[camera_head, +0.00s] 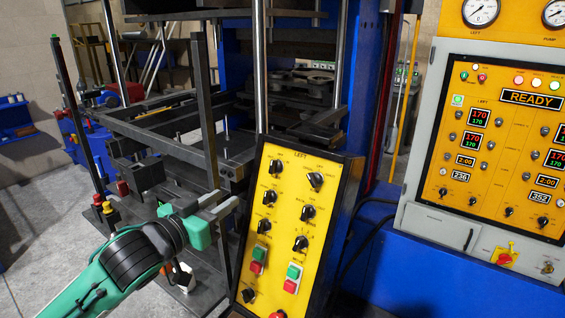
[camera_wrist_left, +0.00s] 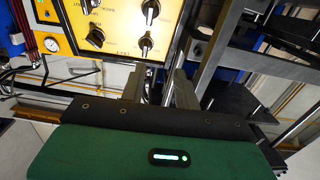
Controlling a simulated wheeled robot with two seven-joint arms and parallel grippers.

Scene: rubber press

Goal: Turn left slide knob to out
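The yellow control panel marked LEFT (camera_head: 283,228) stands upright in front of the press and carries several black rotary knobs. The upper two are the top left knob (camera_head: 275,168) and the top right knob (camera_head: 316,181). Their labels are too small to tell which is the slide knob. My left gripper (camera_head: 222,205) is just left of the panel, apart from it, with its fingers spread and empty. In the left wrist view the gripper (camera_wrist_left: 158,90) is open, and the panel (camera_wrist_left: 118,22) appears upside down beyond the fingertips. My right gripper is not in view.
The panel also has green and red push buttons (camera_head: 257,260). The dark press frame (camera_head: 150,125) and a vertical post (camera_head: 205,120) stand behind my left arm. A larger yellow console reading READY (camera_head: 500,140) is at right.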

